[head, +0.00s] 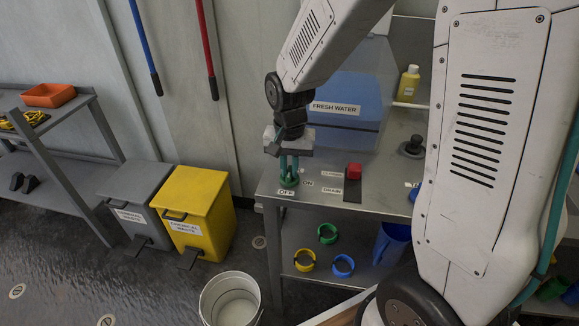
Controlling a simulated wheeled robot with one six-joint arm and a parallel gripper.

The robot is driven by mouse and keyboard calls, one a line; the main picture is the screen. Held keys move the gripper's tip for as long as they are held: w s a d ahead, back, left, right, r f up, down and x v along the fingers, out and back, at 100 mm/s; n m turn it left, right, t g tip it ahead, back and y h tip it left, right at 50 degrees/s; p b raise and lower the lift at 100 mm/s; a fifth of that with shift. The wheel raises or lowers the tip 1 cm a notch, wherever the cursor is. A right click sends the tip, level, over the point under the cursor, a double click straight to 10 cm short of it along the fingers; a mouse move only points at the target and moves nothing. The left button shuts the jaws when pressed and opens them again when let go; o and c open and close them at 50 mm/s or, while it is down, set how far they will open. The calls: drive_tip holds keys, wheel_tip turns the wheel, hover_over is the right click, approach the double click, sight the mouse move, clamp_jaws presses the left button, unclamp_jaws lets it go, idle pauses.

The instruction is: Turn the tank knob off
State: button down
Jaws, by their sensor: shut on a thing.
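The tank knob (288,182) is green and sits at the left end of the steel bench, with an "OFF" label in front of it and an "ON" label to its right. My gripper (289,168) points down over the knob and is shut on it. The fingers cover the upper part of the knob, so which label it points to cannot be told. The blue fresh water tank (350,82) stands behind, partly hidden by my arm.
A red block handle (353,171) with a label stands right of the knob. A yellow bottle (408,84) and a dark grey fitting (412,146) are farther right. A white bucket (230,300), a yellow bin (196,205) and a grey bin (150,195) stand on the floor.

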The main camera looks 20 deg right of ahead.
sight(289, 171)
drive_tip(key=shift+m, duration=0.4)
drive_tip(key=c, duration=1.4)
unclamp_jaws()
drive_tip(key=shift+c, duration=0.2)
wheel_tip(289, 171, up, 8)
drive_tip(key=shift+f, duration=0.1)
